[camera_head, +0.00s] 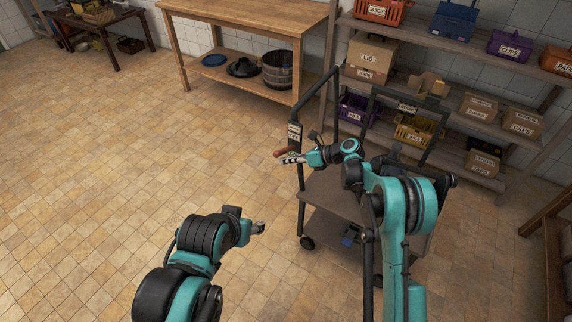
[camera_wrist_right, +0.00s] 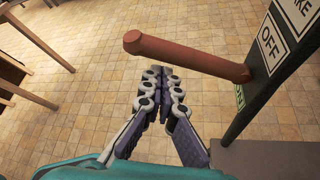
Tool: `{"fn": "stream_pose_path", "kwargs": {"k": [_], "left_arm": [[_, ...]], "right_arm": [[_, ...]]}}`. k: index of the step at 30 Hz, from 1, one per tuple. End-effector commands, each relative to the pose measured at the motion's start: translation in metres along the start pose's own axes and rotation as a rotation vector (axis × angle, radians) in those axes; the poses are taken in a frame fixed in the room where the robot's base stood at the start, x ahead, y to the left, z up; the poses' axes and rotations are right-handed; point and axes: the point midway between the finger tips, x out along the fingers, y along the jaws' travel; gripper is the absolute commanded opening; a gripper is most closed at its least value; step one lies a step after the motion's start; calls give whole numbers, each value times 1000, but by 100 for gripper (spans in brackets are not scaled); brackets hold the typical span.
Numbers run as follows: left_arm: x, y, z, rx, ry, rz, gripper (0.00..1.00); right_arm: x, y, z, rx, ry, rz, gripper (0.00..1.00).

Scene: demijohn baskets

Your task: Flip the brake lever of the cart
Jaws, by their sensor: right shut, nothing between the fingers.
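The brake lever is a red-brown rod, seen in the right wrist view (camera_wrist_right: 185,57) and small in the head view (camera_head: 280,153). It sticks out to the left from a dark post (camera_wrist_right: 262,88) of the cart (camera_head: 335,190). The post bears a "BRAKE" label cut by the frame edge, an "OFF" label (camera_wrist_right: 269,46) beside the lever's base, and part of a green label below. My right gripper (camera_wrist_right: 161,76) is shut and empty, its fingertips close to the lever's underside; I cannot tell whether they touch. My left gripper (camera_head: 259,227) hangs over the floor left of the cart; its jaw state is unclear.
A wooden table (camera_head: 240,18) with tubs on its lower shelf stands behind the cart. A shelf rack (camera_head: 470,45) with labelled boxes and baskets is at the back right. The tiled floor (camera_head: 110,150) to the left is clear.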

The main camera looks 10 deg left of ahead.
Motion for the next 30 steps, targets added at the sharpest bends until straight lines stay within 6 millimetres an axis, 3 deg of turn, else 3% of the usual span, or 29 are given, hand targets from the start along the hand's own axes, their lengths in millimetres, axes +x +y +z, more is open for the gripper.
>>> {"fn": "stream_pose_path", "kwargs": {"k": [12,30], "left_arm": [[-3,0,-2,0,0,0,50],[1,0,0,0,0,0,50]], "right_arm": [[-6,1,10,5,0,2,0],[-5,-1,6,5,-3,1,0]]}}
